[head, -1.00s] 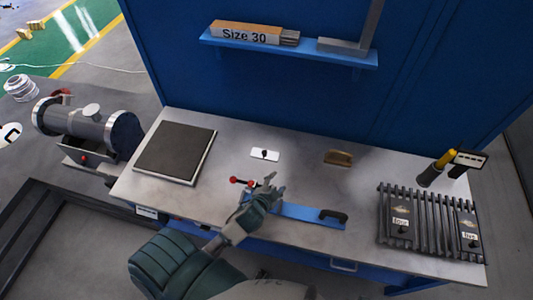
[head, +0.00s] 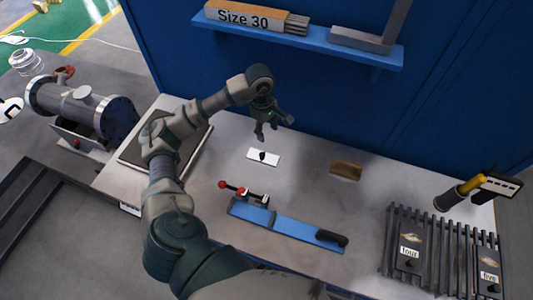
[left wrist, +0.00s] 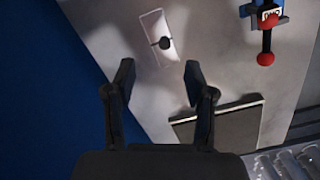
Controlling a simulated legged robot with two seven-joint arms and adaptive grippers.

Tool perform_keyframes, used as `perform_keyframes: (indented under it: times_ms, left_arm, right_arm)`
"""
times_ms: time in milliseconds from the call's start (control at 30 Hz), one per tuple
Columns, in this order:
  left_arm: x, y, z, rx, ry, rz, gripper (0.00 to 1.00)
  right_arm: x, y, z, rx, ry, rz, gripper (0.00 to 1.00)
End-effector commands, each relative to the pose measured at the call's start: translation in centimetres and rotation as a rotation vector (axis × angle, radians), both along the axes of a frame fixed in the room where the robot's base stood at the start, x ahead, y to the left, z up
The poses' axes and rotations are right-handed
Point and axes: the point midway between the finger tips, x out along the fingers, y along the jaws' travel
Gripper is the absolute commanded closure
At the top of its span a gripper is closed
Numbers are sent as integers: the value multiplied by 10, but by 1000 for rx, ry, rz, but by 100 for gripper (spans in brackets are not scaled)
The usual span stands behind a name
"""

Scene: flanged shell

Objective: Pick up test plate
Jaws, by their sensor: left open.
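A small white plate (head: 272,160) with a black knob on it lies flat on the grey workbench. My left gripper (head: 275,128) is open and empty, above the bench and just behind the plate in the head view. In the left wrist view the white plate (left wrist: 149,27) and its knob lie beyond the two spread fingertips of the left gripper (left wrist: 160,68), apart from them. My right gripper is not in view.
A blue bar tool (head: 285,229) with a red-knobbed clamp and black handle lies in front. A brown block (head: 346,170) sits right of the plate. A rack (head: 436,252) with labelled plates stands at right. A blue shelf (head: 310,46) hangs above.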

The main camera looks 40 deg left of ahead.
Motion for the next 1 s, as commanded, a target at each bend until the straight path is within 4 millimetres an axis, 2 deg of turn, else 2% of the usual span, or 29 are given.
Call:
perform_keyframes:
  times_ms: [33,133,267,500,600,1000]
  left_arm:
    - [-2,14,4,49,9,6,46]
    - [-5,24,1,100,28,10,46]
    - [-6,23,-23,106,34,10,46]
    - [-6,27,-82,98,34,11,46]
    - [-6,28,-100,97,32,10,46]
    - [-4,28,-134,97,33,10,46]
  right_arm:
    - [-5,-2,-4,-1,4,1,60]
    - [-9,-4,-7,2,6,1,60]
    - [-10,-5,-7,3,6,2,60]
    - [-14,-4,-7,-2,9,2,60]
    - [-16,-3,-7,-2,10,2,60]
    - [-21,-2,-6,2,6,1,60]
